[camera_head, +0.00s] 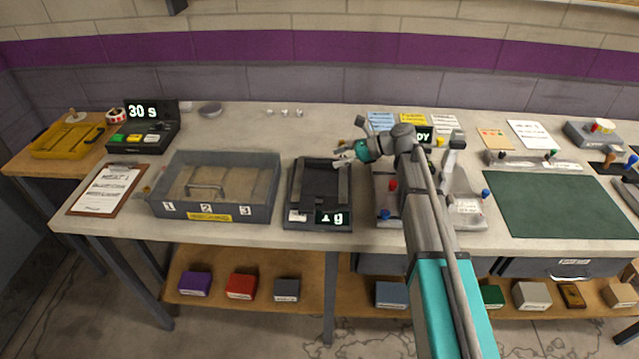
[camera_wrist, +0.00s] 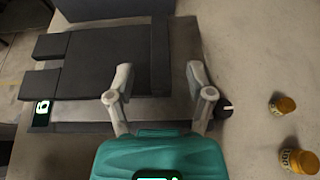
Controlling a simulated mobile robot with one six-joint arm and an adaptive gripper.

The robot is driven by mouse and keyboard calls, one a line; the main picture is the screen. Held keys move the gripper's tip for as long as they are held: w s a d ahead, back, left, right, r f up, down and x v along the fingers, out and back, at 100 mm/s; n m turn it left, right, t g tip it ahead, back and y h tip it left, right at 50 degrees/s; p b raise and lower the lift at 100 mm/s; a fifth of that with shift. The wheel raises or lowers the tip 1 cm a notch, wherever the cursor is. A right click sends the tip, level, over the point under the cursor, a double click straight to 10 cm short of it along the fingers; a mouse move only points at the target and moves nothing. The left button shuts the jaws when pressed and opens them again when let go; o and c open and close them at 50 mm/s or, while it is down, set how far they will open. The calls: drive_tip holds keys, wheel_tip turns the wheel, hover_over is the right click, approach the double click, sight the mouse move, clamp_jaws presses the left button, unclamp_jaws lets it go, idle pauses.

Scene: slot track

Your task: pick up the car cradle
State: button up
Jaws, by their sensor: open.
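I cannot tell for sure which thing is the car cradle. My gripper (camera_head: 348,155) is at the far right end of a black scale-like device (camera_head: 298,218) with a lit display reading about "1 g". Dark flat blocks (camera_wrist: 105,60) and a small lit display (camera_wrist: 42,113) lie to the left of the fingers. A dark knob with a pale pin (camera_wrist: 222,108) is beside the right finger.
A grey bin (camera_head: 262,212) with sections marked 1, 2, 3 stands left of the device. A stand with coloured knobs (camera_head: 467,208) is partly behind my arm. A green mat (camera_head: 560,205) lies at right. Two yellow-capped jars (camera_wrist: 283,104) stand on the pale surface in the wrist view.

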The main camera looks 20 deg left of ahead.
sight(325, 161)
drive_tip(key=shift+b+x, duration=0.95)
drive_tip(key=shift+x, duration=1.65)
drive_tip(key=shift+r, duration=0.1)
clamp_jaws()
